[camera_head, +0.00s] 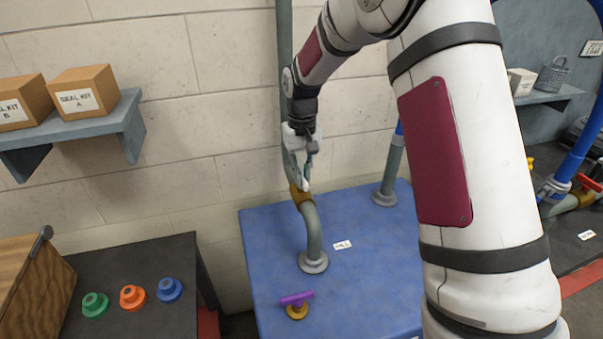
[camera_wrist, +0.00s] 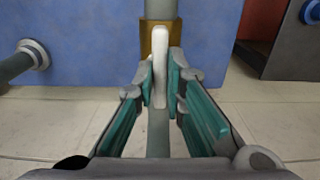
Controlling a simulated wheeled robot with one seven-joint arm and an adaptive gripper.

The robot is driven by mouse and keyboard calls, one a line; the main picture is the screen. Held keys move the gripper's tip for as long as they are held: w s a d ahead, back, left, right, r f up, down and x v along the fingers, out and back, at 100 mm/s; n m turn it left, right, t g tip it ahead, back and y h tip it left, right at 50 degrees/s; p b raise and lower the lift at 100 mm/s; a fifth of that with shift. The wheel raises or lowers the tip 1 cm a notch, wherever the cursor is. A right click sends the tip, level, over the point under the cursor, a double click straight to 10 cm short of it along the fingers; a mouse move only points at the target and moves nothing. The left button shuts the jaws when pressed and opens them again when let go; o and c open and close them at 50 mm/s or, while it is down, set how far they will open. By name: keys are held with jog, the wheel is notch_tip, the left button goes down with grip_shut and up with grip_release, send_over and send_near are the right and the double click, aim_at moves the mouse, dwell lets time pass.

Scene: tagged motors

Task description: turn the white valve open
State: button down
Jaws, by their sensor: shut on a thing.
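The white valve handle (camera_wrist: 159,68) stands between my gripper's teal-padded fingers (camera_wrist: 161,80) in the wrist view. The fingers are closed on it from both sides. The handle looks long and narrow and appears in line with the grey pipe (camera_wrist: 161,9) in that view. Its brass valve body (camera_wrist: 146,42) shows just behind it; the fingers and handle hide part of it. In the head view my gripper (camera_head: 302,170) points down at the brass body (camera_head: 297,193) on the bent grey pipe (camera_head: 314,235) over the blue table (camera_head: 370,290). The handle is small there and partly hidden.
A purple-handled valve (camera_head: 297,300) sits on the blue table in front of the pipe. Another grey pipe (camera_head: 386,180) stands to the right. A dark bench (camera_head: 125,260) at left holds green, orange and blue knobs. A shelf (camera_head: 85,130) with boxes hangs on the wall.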

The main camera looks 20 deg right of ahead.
dwell(0.4)
jog(key=c, duration=1.7)
grip_release()
jog(key=shift+o, duration=0.2)
notch_tip(320, 180, up, 12)
